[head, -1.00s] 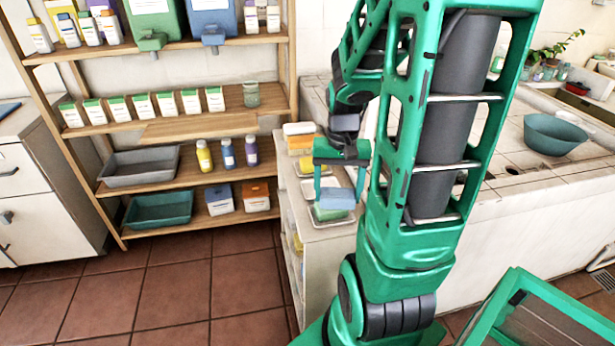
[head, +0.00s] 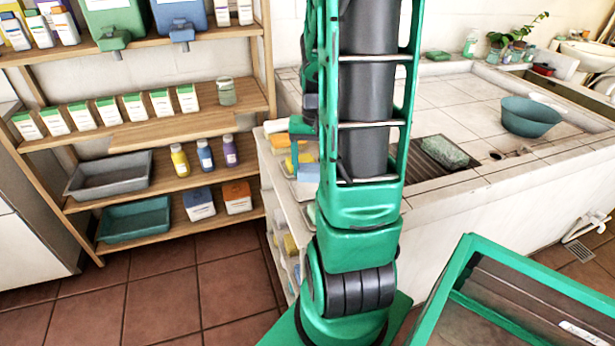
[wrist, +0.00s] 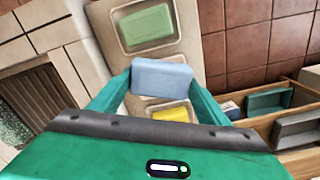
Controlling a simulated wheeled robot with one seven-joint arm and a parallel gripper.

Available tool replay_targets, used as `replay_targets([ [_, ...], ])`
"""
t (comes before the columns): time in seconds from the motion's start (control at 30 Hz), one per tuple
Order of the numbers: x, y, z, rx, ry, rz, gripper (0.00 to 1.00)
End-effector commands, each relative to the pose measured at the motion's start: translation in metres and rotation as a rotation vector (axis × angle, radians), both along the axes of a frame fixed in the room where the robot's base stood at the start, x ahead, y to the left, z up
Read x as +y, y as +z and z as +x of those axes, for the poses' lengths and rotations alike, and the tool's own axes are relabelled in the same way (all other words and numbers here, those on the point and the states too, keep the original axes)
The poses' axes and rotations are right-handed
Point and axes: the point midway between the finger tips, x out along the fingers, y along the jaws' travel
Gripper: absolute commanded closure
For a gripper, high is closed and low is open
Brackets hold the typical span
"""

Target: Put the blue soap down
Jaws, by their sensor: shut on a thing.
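The blue soap (wrist: 162,77) is a pale blue block held between the two fingers of my gripper (wrist: 160,88) in the wrist view. Below it is a narrow pale stand top (wrist: 101,14) with soap dishes. A green soap (wrist: 148,26) lies in a dish at the top of that view. A yellow soap (wrist: 172,114) lies in another dish, partly hidden by the held soap and gripper. In the head view my arm hides most of my gripper and the stand's dishes.
A wooden shelf unit (head: 150,130) with bottles, boxes and trays stands left. The tiled washbasin counter (head: 390,95) stands right, with a teal bowl (head: 532,117) and a green block (head: 445,152) on a dark grate. The tiled floor (head: 160,295) in front of the shelf is clear.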

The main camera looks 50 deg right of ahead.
Motion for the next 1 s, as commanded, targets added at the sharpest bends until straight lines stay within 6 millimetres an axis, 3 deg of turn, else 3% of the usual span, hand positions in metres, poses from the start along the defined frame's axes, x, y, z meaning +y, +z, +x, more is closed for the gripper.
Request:
replay_targets([
  [0.33,-0.028,-0.024,0.029,-0.001,-0.001,0.000,0.88],
  [0.7,-0.028,-0.062,0.030,0.000,-0.001,0.001,0.88],
  [1.0,-0.028,-0.065,0.030,-0.001,0.000,0.000,0.88],
])
